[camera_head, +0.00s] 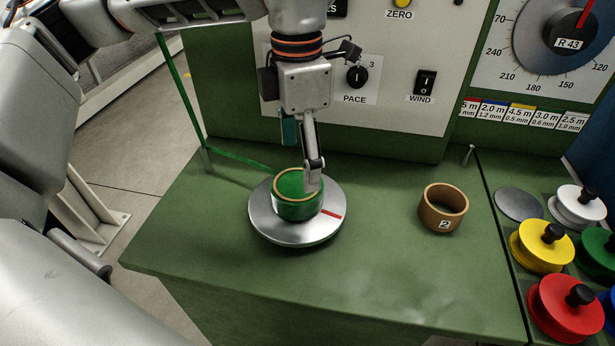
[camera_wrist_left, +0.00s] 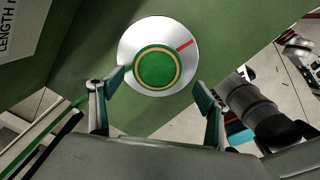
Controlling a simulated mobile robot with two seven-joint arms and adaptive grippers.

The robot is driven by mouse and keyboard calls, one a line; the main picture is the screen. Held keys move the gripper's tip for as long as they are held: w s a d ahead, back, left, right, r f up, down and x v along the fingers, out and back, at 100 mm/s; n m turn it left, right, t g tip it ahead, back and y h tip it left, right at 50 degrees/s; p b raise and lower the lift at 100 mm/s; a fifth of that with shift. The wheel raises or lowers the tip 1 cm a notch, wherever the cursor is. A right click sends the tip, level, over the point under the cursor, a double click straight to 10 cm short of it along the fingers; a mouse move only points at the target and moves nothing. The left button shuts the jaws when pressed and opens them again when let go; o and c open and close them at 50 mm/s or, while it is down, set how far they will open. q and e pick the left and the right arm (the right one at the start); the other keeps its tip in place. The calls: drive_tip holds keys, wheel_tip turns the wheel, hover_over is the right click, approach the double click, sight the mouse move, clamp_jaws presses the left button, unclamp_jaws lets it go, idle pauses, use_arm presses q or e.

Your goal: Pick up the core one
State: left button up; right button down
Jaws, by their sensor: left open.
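A green-wrapped core (camera_head: 297,196) with a thin tan rim sits on a round silver turntable (camera_head: 262,226) with a red mark. I cannot see a number on it. My left gripper (camera_head: 303,172) points down just above the core, and one finger overlaps its right side in the head view. In the left wrist view the gripper (camera_wrist_left: 162,87) is open and empty, and the core (camera_wrist_left: 157,67) lies beyond the gap between its fingertips. A brown ring core (camera_head: 444,212) marked 2 stands to the right on the green bench.
A green strip (camera_head: 182,100) runs down to a small post (camera_head: 207,160) and on to the core. Yellow (camera_head: 535,252) and red (camera_head: 560,312) spools stand at the right. A control panel (camera_head: 395,110) rises behind. The bench front (camera_head: 370,275) is clear.

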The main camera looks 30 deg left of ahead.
sight(295, 189)
use_arm(q)
drive_tip(key=f, duration=0.2)
drive_tip(key=shift+s+a+f, duration=0.1)
drive_tip(key=shift+s+f, duration=0.2)
drive_tip(key=shift+f, duration=0.05)
drive_tip(key=f, duration=0.3)
drive_tip(key=shift+w+a+f, duration=0.15)
drive_tip(key=shift+a+f, duration=0.1)
drive_tip(key=shift+a, duration=0.1)
drive_tip(key=shift+f, duration=0.6)
drive_tip(key=c, duration=1.2)
